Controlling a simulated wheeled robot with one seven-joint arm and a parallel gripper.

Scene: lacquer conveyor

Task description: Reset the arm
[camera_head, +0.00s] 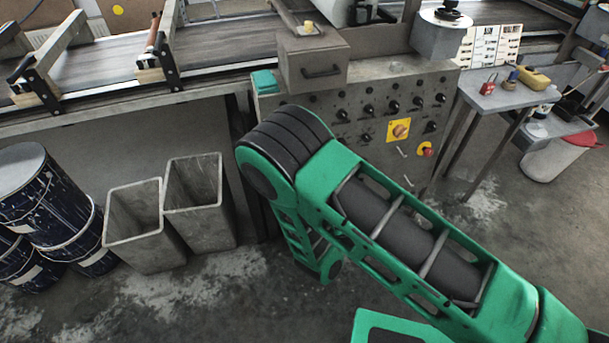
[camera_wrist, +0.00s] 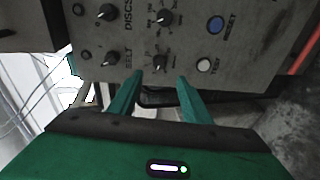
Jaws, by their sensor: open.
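My green arm shows in the head view, bent at a black-ringed joint in front of the grey control panel (camera_head: 365,130); the gripper is hidden there. In the wrist view my gripper (camera_wrist: 158,78) shows two green fingers spread apart, with nothing between them. The fingertips point towards the lower edge of the control panel (camera_wrist: 240,62). The panel carries several black knobs (camera_wrist: 158,60), a blue button (camera_wrist: 215,24) marked RESET and a white button (camera_wrist: 204,65) marked TEST. I cannot tell whether the fingers touch the panel.
The conveyor (camera_head: 110,50) runs along the back left. Two grey bins (camera_head: 198,205) and several dark paint-splashed drums (camera_head: 35,185) stand at the left. A small grey table (camera_head: 500,97) with tools stands at the right. The stained floor (camera_head: 200,295) is open in front.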

